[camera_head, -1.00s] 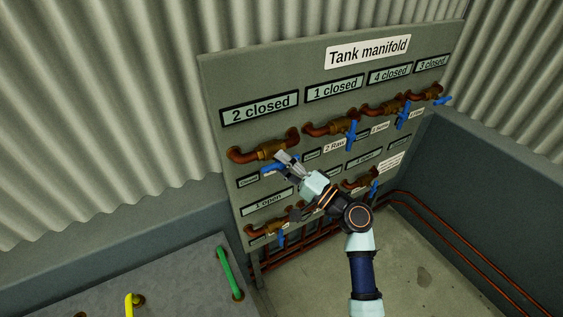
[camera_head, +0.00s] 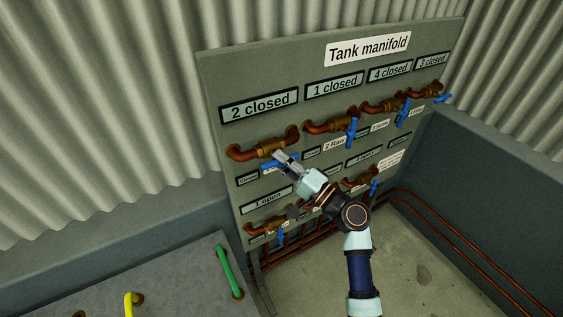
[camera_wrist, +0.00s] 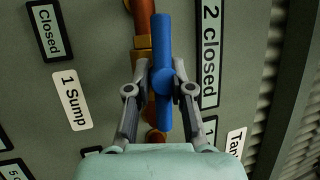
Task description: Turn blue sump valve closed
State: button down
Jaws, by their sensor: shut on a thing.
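The blue valve handle (camera_wrist: 161,78) is a bar with a round hub, upright in the wrist view and roughly in line with the copper pipe behind it. A "1 Sump" label (camera_wrist: 72,99) is on the panel beside it, and a "2 closed" sign (camera_wrist: 209,55) is on the other side. My gripper (camera_wrist: 160,85) has its fingers on both sides of the handle near the hub, shut on it. In the head view, my gripper (camera_head: 287,159) is at the upper left valve, whose blue handle (camera_head: 268,166) lies nearly level below its pipe, partly hidden by the fingers.
The tank manifold panel (camera_head: 300,63) carries other valves close by, with blue handles (camera_head: 351,131) in its upper row and another handle (camera_head: 281,237) at lower left. A grey bench with a green handle (camera_head: 230,272) and a yellow handle (camera_head: 129,303) stands at front left.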

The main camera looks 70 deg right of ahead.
jog(key=m+h+b, duration=0.1)
jog(key=m, duration=0.1)
jog(key=m+h+b, duration=0.1)
jog(key=m, duration=0.1)
jog(key=shift+a+m+t+h, duration=0.1)
jog(key=shift+m+t+h, duration=0.2)
jog(key=shift+m, duration=0.1)
jog(key=m+h, duration=0.2)
jog(key=m, duration=0.1)
jog(key=m+h+b, duration=0.1)
jog(key=m+h, duration=0.1)
jog(key=m, duration=0.2)
jog(key=shift+w+r+g, duration=0.1)
jog(key=shift+g, duration=0.3)
jog(key=m+g+h, duration=0.1)
jog(key=m, duration=0.2)
jog(key=m+g+h, duration=0.1)
jog(key=m+h, duration=0.1)
jog(key=m, duration=0.1)
jog(key=m+g+h, duration=0.1)
jog(key=m, duration=0.1)
jog(key=shift+a+r+m+g+h, duration=0.1)
jog(key=shift+r+m+g+h, duration=0.1)
jog(key=shift+m+g+h, duration=0.15)
jog(key=shift+f+m+g+h+p, duration=0.1)
jog(key=shift+m+g+h+p, duration=0.4)
jog(key=shift+m, duration=0.85)
jog(key=shift+m+g+h+p, duration=0.25)
jog(key=shift+m+g+p, duration=0.45)
jog(key=shift+m, duration=0.6)
